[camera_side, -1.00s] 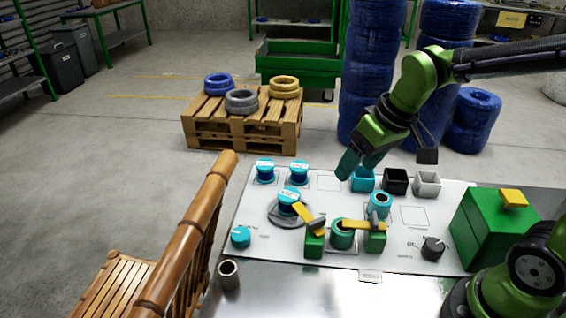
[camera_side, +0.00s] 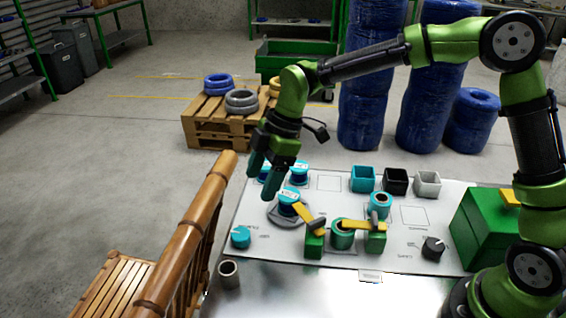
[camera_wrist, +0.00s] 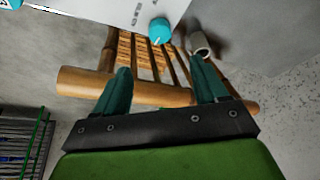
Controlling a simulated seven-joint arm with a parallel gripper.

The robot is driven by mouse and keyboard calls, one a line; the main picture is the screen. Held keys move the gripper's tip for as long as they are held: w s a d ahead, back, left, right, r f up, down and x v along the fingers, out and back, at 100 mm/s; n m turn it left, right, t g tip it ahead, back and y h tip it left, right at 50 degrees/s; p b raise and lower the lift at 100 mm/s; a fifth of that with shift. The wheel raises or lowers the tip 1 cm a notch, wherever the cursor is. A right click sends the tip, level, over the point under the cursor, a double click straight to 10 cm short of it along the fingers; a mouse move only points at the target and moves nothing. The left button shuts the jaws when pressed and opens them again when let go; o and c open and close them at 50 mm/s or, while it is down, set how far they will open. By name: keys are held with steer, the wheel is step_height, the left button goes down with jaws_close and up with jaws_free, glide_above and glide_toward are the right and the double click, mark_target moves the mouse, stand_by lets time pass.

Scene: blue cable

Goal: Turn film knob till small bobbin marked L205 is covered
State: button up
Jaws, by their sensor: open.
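A teal knob (camera_side: 240,237) sits at the front left of the white board, with small print beside it too small to read. It also shows in the wrist view (camera_wrist: 160,31). Small blue bobbins with white labels stand on the board: one at the back (camera_side: 299,171), one partly hidden behind my gripper (camera_side: 264,177), and one (camera_side: 289,198) on a grey disc (camera_side: 287,219). I cannot read L205 on any label. My gripper (camera_side: 264,190) is open and empty, pointing down above the board's left side, apart from the knob. It also shows in the wrist view (camera_wrist: 160,68).
A bamboo chair (camera_side: 190,245) stands close along the board's left edge. A grey tube (camera_side: 229,275) stands near the front left. Green blocks with yellow levers (camera_side: 363,225), a black knob (camera_side: 433,248) and a green box (camera_side: 480,230) are to the right.

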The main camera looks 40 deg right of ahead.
mark_target(241, 233)
steer(key=x, duration=1.4)
steer(key=c, duration=1.1)
steer(key=shift+o, duration=0.2)
steer(key=shift+s, duration=0.1)
